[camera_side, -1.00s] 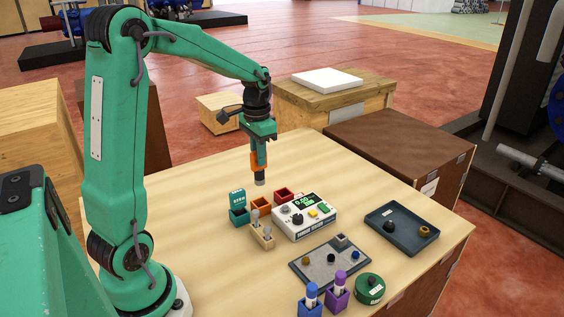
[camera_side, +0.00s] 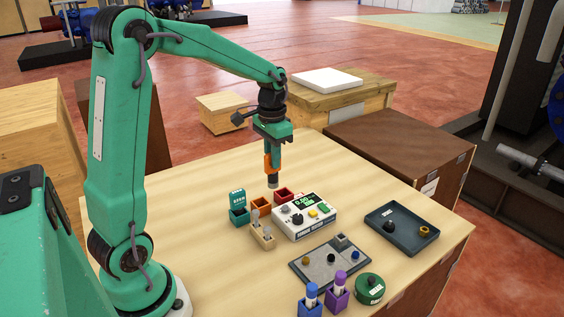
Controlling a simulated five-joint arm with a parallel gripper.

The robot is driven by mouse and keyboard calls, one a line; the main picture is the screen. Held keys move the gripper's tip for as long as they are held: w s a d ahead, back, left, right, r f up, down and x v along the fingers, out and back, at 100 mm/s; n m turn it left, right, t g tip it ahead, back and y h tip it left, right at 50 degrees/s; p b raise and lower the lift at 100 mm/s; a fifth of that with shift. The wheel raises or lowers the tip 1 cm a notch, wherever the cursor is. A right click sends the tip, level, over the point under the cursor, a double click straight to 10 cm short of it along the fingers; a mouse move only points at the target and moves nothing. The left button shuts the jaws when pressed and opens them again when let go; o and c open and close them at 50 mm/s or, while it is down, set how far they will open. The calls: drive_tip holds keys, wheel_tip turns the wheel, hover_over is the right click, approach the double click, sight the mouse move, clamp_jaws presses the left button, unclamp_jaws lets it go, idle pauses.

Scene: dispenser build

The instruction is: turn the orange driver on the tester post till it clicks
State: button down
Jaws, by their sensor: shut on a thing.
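My gripper (camera_side: 273,148) is shut on the orange driver (camera_side: 267,164), which hangs upright with its dark grey lower end pointing down. The driver is above the table, just behind the white tester (camera_side: 318,225) as seen here, and appears apart from it. The tester has a lit green display, a black knob, and yellow and green buttons on top. A small round grey fitting (camera_side: 286,209) is at its left end; I cannot tell whether this is the post.
Teal (camera_side: 239,218), orange (camera_side: 261,206) and red (camera_side: 283,197) bins stand behind and left of the tester. A dark plate (camera_side: 312,275), a tray (camera_side: 392,244), blue and purple holders and a green tin (camera_side: 370,290) lie in front.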

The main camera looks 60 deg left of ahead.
drive_tip(key=d, duration=0.1)
drive_tip(key=w+d, duration=0.1)
drive_tip(key=d, duration=0.1)
drive_tip(key=shift+w+d+r, duration=0.25)
drive_tip(key=shift+d, duration=0.05)
drive_tip(key=shift+f, duration=0.25)
drive_tip(key=shift+f, duration=2.2)
drive_tip(key=shift+f, duration=0.9)
drive_tip(key=shift+m, duration=0.3)
drive_tip(key=shift+m, duration=1.4)
drive_tip(key=shift+r, duration=0.2)
